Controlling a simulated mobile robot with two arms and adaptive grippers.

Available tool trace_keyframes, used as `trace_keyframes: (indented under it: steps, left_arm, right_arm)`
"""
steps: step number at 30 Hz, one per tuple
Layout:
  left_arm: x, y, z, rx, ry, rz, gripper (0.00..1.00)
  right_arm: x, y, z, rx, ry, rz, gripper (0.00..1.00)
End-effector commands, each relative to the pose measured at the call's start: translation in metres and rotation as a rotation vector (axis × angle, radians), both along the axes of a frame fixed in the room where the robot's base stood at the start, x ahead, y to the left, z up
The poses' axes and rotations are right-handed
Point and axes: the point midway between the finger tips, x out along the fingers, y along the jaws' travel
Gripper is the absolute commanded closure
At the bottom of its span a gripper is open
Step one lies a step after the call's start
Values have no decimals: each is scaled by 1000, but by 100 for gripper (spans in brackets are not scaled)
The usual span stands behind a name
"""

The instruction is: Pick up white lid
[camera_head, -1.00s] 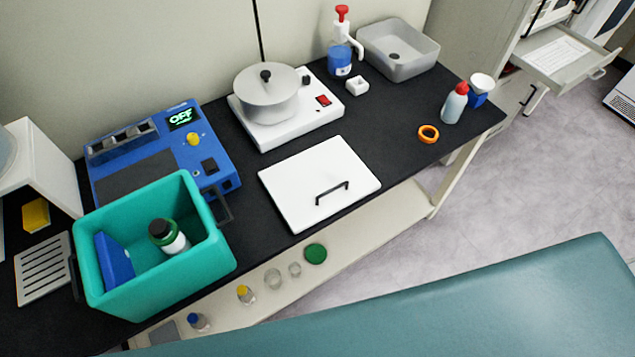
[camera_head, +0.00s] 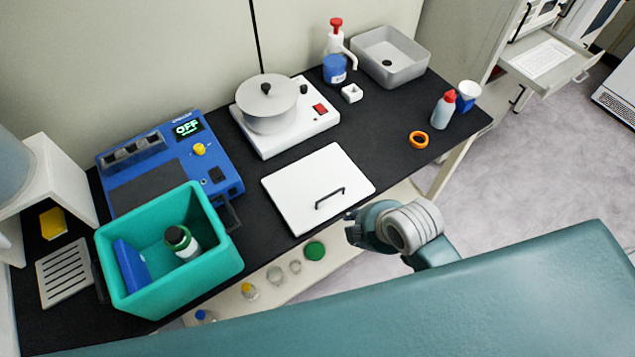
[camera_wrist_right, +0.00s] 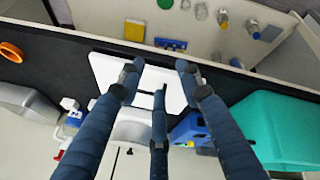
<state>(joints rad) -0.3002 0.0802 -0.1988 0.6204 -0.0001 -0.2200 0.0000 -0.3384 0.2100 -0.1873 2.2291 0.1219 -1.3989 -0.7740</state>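The white lid (camera_head: 300,196) is a flat square plate with a black bar handle (camera_head: 329,198), lying on the black bench top. My right arm reaches in at the lid's lower right corner in the head view; its fingers are hard to make out there. In the right wrist view, my right gripper (camera_wrist_right: 158,76) has its three dark blue fingers spread apart and nothing visibly held. The white lid (camera_wrist_right: 105,70) shows behind and between those fingers, which partly cover it. Whether the fingers touch it I cannot tell. My left gripper is in neither view.
A teal bin (camera_head: 222,263) holding a bottle and a blue item stands left of the lid, beside a blue device (camera_head: 225,170). A white hotplate (camera_head: 323,128) with a round pot is behind. An orange ring (camera_head: 418,140) lies to the right. A lower shelf carries small bottles.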

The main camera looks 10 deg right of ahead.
Motion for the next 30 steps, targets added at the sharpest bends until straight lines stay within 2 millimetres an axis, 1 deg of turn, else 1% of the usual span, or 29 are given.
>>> trace_keyframes:
  steps: [1,6,9,12,15,21,24,26,30]
  left_arm:
    - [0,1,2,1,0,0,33]
    - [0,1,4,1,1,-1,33]
    - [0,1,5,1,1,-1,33]
    - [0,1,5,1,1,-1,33]
    - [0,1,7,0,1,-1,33]
    - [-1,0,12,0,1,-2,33]
    - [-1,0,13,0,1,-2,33]
    - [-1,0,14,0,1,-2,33]
    - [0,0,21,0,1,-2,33]
  right_arm:
    - [14,2,11,-43,-38,108,65]
    - [53,10,32,-203,-154,480,65]
    - [68,13,38,-277,-200,633,65]
    - [76,15,41,-317,-226,714,65]
    - [83,18,35,-329,-231,738,65]
    - [99,24,9,-327,-232,736,65]
    - [104,25,-1,-328,-231,736,65]
    - [106,26,-4,-329,-233,736,65]
    - [109,30,-13,-325,-231,734,65]
